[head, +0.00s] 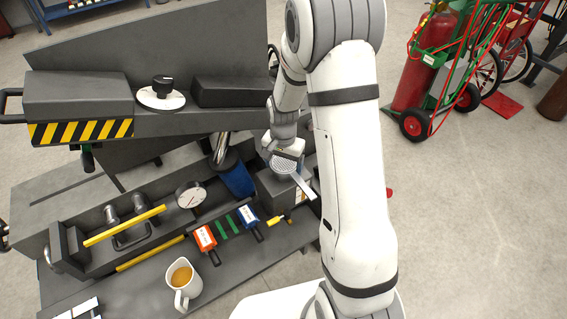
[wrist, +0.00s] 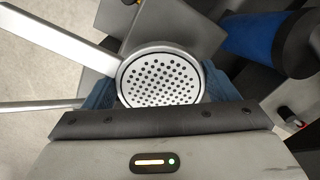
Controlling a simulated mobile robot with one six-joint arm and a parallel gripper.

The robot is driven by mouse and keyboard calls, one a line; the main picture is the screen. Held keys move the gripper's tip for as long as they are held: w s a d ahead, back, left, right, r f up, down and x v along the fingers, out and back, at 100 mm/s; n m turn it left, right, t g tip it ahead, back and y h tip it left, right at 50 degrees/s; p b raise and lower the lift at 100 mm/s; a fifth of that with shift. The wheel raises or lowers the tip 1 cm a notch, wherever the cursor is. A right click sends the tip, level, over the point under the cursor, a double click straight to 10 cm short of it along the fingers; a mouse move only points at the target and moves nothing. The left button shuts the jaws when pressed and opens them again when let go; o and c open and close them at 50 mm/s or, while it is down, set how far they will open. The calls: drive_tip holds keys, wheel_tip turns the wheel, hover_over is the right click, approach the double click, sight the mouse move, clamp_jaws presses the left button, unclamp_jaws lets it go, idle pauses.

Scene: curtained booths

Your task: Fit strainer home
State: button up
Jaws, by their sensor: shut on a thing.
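The strainer (wrist: 160,82) is a round silver disc full of small dark holes, with a flat pale handle (wrist: 62,38) running to the upper left in the wrist view. It also shows in the head view (head: 283,164), its handle pointing down and right. My gripper (wrist: 158,95) is shut on the strainer, with a blue finger pad on each side of the disc. In the head view my gripper (head: 289,152) is just above it, over a grey block (head: 270,188) at the bench's right end. I cannot tell whether the strainer touches the block.
A cream jug of amber liquid (head: 182,279) stands at the bench's front. Orange (head: 204,238) and blue (head: 248,217) tools, a dial gauge (head: 190,195) and a blue cylinder (head: 237,180) lie left of my gripper. A red gas bottle cart (head: 440,70) stands behind, right.

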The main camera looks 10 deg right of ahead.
drive_tip(key=shift+f+b, duration=0.55)
drive_tip(key=shift+f, duration=0.25)
drive_tip(key=o, duration=1)
drive_tip(key=shift+r, duration=0.1)
wheel_tip(320, 180, up, 8)
drive_tip(key=shift+f+p, duration=0.1)
drive_tip(key=shift+p, duration=0.3)
drive_tip(key=s+r+n+t+p, duration=0.2)
drive_tip(key=s+r+n+p, duration=0.4)
drive_tip(key=s+r, duration=1.4)
drive_tip(key=shift+s+d+r+n+p, duration=0.15)
drive_tip(key=shift+d+r+n+p, duration=0.2)
drive_tip(key=shift+r+n, duration=0.4)
drive_tip(key=shift+s+r+t, duration=0.15)
drive_tip(key=shift+s+t, duration=0.15)
drive_tip(key=shift+s, duration=0.05)
drive_tip(key=shift+c, duration=0.2)
